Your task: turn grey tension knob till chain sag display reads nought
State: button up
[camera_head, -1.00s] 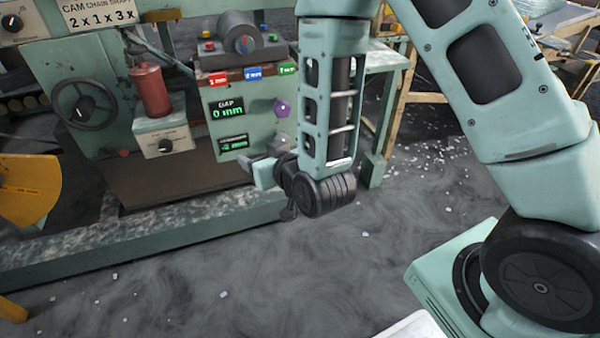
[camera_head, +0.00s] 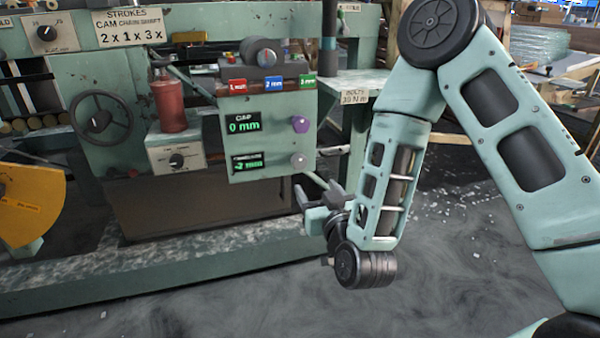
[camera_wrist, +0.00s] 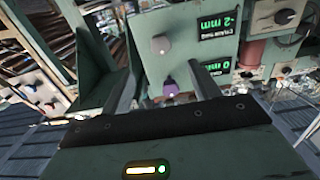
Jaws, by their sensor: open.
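The grey knob (camera_head: 299,160) sits at the lower right of a green control panel (camera_head: 262,180), beside a lower display (camera_head: 247,163) whose small label I cannot read. That display shows -2 mm; it appears upside down in the wrist view (camera_wrist: 217,24). My gripper (camera_head: 318,190) is open and empty, below and slightly right of the grey knob, apart from it. In the wrist view the grey knob (camera_wrist: 160,45) lies ahead, between the spread fingers (camera_wrist: 163,62).
A purple knob (camera_head: 299,124) sits just above the grey one, beside an upper display (camera_head: 244,124) reading 0 mm. Red, blue and green tags (camera_head: 274,83) line the panel's top. A red cylinder (camera_head: 171,107) and a handwheel (camera_head: 103,119) are left.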

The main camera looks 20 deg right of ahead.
aim_at(301, 164)
jog(key=w+b, duration=0.3)
jog(key=w, duration=1)
jog(key=shift+w+b, duration=0.3)
jog(key=shift+w, duration=0.05)
jog(key=c, duration=1)
